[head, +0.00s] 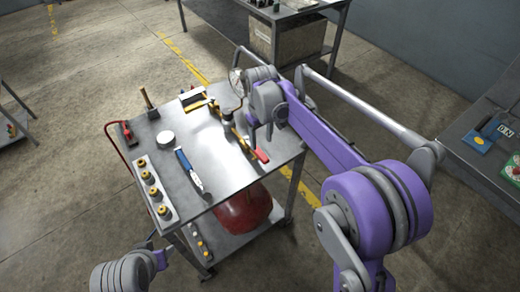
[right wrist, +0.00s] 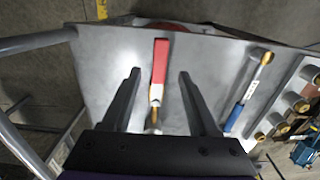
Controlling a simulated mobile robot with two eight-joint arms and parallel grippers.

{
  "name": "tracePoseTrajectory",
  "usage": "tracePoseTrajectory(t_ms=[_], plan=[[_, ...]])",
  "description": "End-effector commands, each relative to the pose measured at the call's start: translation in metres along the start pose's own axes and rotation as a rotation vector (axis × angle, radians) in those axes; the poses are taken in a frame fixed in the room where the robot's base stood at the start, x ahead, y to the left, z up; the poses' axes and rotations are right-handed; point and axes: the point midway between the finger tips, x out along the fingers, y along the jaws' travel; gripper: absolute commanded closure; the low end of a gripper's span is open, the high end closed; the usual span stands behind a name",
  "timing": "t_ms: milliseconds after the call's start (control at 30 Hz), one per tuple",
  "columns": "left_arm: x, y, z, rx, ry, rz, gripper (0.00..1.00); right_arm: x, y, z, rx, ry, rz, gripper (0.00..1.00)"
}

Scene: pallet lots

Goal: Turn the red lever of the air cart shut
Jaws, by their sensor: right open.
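The air cart (head: 222,180) is a grey metal table on legs. The red lever (head: 261,155) lies near its right edge, at the end of a brass pipe (head: 238,137), roughly in line with it. My right gripper (head: 261,136) is open above the brass valve and lever. In the right wrist view the red lever (right wrist: 160,60) shows between and beyond the fingertips (right wrist: 159,72), apart from both fingers. Part of the pipe is hidden behind the gripper. My left arm shows at the lower left; its gripper's jaws cannot be made out.
A blue-handled tool (head: 189,170), a white round tin (head: 166,138) and a row of brass fittings (head: 151,188) lie on the cart. A red tank (head: 240,208) sits below. A grey table (head: 480,140) stands at the right. The floor at the left is mostly clear.

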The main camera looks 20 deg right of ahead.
Motion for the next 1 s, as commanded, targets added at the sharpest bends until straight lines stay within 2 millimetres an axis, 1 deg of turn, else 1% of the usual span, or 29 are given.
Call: tracePoseTrajectory(t_ms=[33,100,200,300,467,733,867,900,967,1000], plan=[[0.001,0.0,0.001,0.0,-0.001,0.0,0.5,0.011,0.0,0.0,0.0,0.0,0.0,0.4],[0.001,0.0,0.001,0.0,-0.001,0.0,0.5,0.025,0.0,0.0,0.0,0.0,0.0,0.4],[0.002,0.0,0.002,0.0,-0.001,0.0,0.5,0.04,0.0,0.0,0.0,0.001,0.0,0.4],[0.002,0.0,0.002,0.0,-0.001,0.0,0.5,0.052,0.0,0.0,0.001,0.001,0.0,0.4],[0.002,0.0,0.002,0.0,-0.002,0.0,0.5,0.061,0.0,0.0,0.001,0.001,0.0,0.4],[0.002,0.0,0.002,0.0,-0.002,0.0,0.5,0.062,0.0,0.0,0.001,0.001,0.0,0.4],[0.002,0.0,0.002,0.0,-0.002,0.0,0.5,0.061,0.0,0.0,0.001,0.001,0.0,0.63],[0.002,0.0,0.002,0.0,-0.002,0.0,0.5,0.061,0.0,0.0,0.001,0.001,0.0,0.71],[0.002,0.0,0.002,0.0,-0.002,0.0,0.5,0.061,0.0,0.0,0.001,0.001,0.0,0.81],[0.002,0.0,0.002,0.0,-0.002,0.0,0.5,0.061,0.0,0.0,0.001,0.001,0.0,0.89]])
